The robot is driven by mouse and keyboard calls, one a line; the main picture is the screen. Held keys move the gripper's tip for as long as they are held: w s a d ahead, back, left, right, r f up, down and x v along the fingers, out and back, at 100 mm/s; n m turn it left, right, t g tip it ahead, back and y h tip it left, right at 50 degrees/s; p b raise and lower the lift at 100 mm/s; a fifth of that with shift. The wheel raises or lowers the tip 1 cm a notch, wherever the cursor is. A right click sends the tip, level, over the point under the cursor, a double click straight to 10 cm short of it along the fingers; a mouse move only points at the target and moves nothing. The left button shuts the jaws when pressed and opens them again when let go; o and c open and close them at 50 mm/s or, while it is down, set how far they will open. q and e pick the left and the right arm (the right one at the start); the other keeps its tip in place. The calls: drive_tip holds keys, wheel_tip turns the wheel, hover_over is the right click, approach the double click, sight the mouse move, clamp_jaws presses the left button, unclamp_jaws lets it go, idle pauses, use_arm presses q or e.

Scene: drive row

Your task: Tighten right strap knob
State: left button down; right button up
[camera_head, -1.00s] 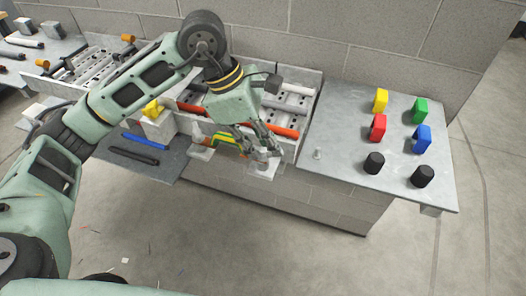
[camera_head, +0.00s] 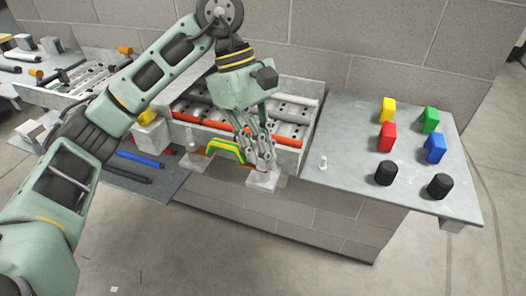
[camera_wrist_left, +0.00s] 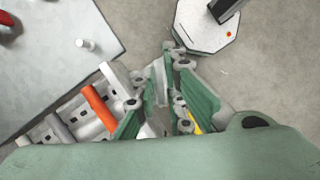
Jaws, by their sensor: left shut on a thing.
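My left gripper (camera_head: 262,163) reaches down to the right strap bracket (camera_head: 263,182), a pale block at the front right of the grey tray (camera_head: 288,146). Its fingers are shut on the right strap knob, which they largely hide. In the left wrist view the fingers (camera_wrist_left: 165,112) are close together, and the knob cannot be made out clearly. The left strap knob (camera_head: 191,146) stands free on a similar bracket. A green and yellow handle (camera_head: 225,149) sits on the tray front between the brackets. My right gripper is in neither view.
The tray holds orange and grey rollers. A grey table (camera_head: 350,170) to its right carries a small pale peg (camera_head: 323,162), coloured blocks and two black cylinders. A lower dark shelf with blue (camera_head: 140,159) and black rods lies at the left. Clear floor lies in front.

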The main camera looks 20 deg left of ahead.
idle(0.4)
use_arm(q)
drive_tip(key=c, duration=1.8)
unclamp_jaws()
drive_tip(key=shift+r, duration=0.1)
drive_tip(key=v, duration=1.1)
drive_tip(key=shift+w+a+r, duration=0.1)
drive_tip(key=shift+a+r, duration=0.05)
drive_tip(key=shift+r, duration=0.25)
